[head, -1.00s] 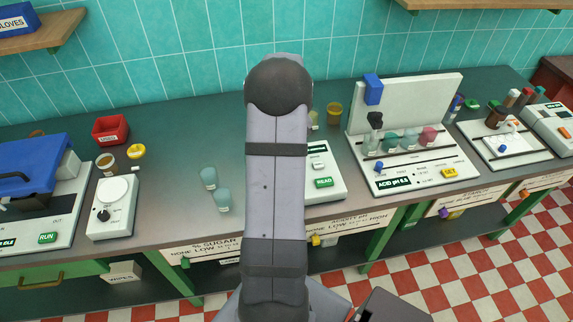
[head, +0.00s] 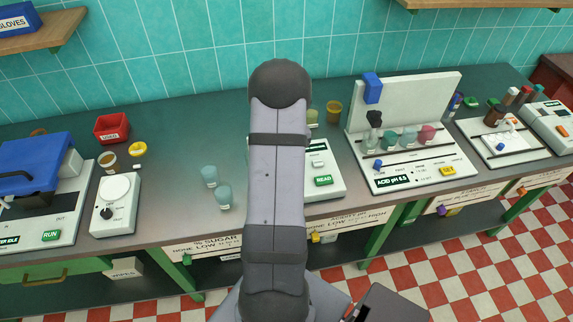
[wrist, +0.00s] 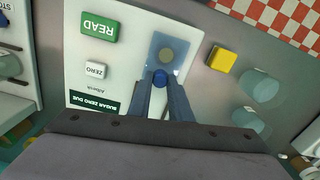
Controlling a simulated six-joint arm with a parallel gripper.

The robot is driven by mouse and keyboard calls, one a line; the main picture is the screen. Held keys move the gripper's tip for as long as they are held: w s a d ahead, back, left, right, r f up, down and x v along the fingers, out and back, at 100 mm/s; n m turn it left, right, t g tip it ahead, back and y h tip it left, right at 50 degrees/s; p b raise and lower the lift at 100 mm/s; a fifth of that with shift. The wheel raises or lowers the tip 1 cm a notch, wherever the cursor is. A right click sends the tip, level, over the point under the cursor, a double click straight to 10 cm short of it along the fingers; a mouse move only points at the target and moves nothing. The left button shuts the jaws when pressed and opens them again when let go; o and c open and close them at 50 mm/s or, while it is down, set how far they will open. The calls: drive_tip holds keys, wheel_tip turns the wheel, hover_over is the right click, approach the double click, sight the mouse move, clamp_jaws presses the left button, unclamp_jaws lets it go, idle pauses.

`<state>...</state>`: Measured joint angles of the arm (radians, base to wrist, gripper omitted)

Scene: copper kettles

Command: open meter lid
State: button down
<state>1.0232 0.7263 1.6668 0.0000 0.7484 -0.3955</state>
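The white sugar meter (head: 325,192) stands on the bench, partly hidden behind my arm in the head view. The wrist view shows its panel (wrist: 128,58) with a green READ button (wrist: 99,26), a ZERO button (wrist: 98,69) and a display (wrist: 95,102) reading "SUGAR ZERO DUE". Its translucent blue lid (wrist: 180,47) appears to lie flat over a round spot, with a dark blue knob (wrist: 160,76) at its near edge. My gripper (wrist: 162,80) has its fingers apart, one on each side of the knob. I cannot tell whether they touch it. My gripper is hidden in the head view.
A yellow block (wrist: 222,58) and two teal cups (wrist: 260,85) (wrist: 248,120) stand beside the meter in the wrist view. The cups also show left of my arm in the head view (head: 210,176). The acid pH station (head: 425,170) stands to the right.

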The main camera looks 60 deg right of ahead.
drive_tip(key=shift+w+d+b, duration=0.35)
drive_tip(key=shift+w+d, duration=2.8)
drive_tip(key=c, duration=1.6)
unclamp_jaws()
drive_tip(key=shift+r, duration=0.1)
drive_tip(key=shift+r+b, duration=1.4)
drive_tip(key=shift+r, duration=2.25)
